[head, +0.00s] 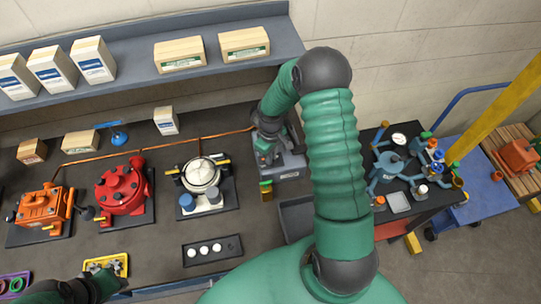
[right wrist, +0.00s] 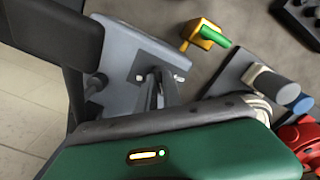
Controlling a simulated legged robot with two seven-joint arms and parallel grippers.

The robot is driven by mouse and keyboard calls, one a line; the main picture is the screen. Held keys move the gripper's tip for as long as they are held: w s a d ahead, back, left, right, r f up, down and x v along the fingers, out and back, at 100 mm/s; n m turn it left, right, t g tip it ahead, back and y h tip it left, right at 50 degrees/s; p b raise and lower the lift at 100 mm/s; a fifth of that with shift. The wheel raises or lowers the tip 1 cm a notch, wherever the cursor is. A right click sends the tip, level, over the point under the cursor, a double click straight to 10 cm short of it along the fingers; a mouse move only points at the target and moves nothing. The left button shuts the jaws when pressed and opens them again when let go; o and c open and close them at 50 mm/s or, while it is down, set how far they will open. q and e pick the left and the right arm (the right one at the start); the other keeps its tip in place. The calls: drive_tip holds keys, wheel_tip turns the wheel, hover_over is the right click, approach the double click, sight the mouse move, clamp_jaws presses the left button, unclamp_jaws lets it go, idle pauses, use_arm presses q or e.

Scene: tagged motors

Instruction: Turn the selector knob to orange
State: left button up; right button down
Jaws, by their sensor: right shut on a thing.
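A grey box (head: 289,166) stands at the right end of the dark bench, with a small label on its front. In the right wrist view the box (right wrist: 116,52) has a dark square plate (right wrist: 139,62) with small pale marks. My right gripper (head: 264,157) is down at the box; in the right wrist view its fingers (right wrist: 158,88) are shut at the plate, on what seems to be the selector knob. The fingers hide the knob, so its pointing direction and any orange mark cannot be made out. My left gripper (head: 105,284) is by a yellow tray, its jaws unclear.
A yellow block with a green handle (head: 266,187) stands just in front of the box, also in the right wrist view (right wrist: 204,36). A white-topped motor (head: 202,174), red motor (head: 122,192) and orange motor (head: 42,207) stand left. A shelf (head: 140,63) runs behind.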

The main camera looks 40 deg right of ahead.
drive_tip(key=shift+w+d+r+n, duration=0.15)
drive_tip(key=shift+w+r+n, duration=0.05)
drive_tip(key=shift+n, duration=0.3)
drive_tip(key=c, duration=1.5)
unclamp_jaws()
drive_tip(key=shift+s+f, duration=0.1)
drive_tip(key=shift+s, duration=0.05)
drive_tip(key=shift+r, duration=0.45)
wheel_tip(320, 180, up, 16)
drive_tip(key=b, duration=0.3)
drive_tip(key=shift+f, duration=0.1)
